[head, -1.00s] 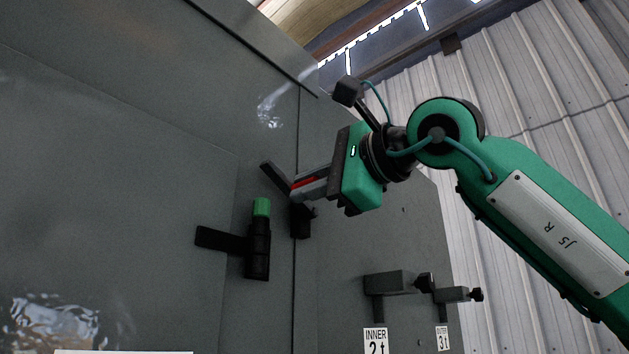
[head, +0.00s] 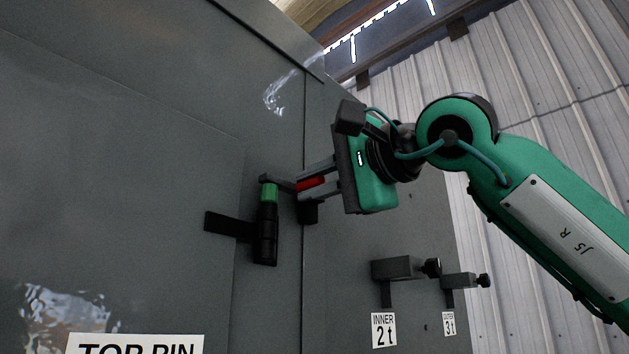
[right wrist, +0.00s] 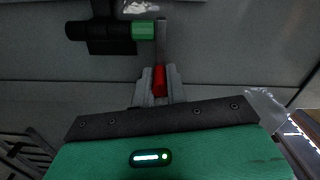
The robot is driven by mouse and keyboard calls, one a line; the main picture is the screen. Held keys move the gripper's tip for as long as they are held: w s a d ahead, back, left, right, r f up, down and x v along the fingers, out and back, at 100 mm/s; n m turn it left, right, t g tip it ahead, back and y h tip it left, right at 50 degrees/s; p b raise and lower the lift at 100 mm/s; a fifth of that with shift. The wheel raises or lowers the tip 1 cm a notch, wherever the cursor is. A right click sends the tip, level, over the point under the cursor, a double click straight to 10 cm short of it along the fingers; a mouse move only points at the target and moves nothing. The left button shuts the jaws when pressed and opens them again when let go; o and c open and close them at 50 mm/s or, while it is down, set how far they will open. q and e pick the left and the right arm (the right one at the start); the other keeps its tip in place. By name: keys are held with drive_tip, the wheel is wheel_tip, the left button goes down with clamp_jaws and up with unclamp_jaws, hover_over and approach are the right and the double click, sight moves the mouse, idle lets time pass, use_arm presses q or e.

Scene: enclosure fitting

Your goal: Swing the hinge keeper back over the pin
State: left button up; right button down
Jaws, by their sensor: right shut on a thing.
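The hinge pin's green top (head: 268,192) stands up out of the black hinge barrel (head: 265,236) on the grey enclosure. The dark keeper arm (head: 280,183) reaches over the top of the green pin. In the right wrist view the keeper (right wrist: 161,38) lies across the end of the green pin (right wrist: 144,30); whether they touch I cannot tell. My right gripper (head: 311,186) is shut on the keeper's red part, which shows between the fingers in the right wrist view (right wrist: 159,82). My left gripper is not in view.
Two dark latch brackets, an inner one (head: 398,268) and an outer one (head: 459,281), stick out of the side panel at lower right, above labels "INNER 2t" (head: 383,330) and "3t". A "TOP PIN" label (head: 136,346) is at lower left.

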drive_tip(key=shift+a+f, duration=0.1)
drive_tip(key=shift+f, duration=0.05)
drive_tip(key=c, duration=1.4)
unclamp_jaws()
drive_tip(key=b+v, duration=0.6)
drive_tip(key=v, duration=0.8)
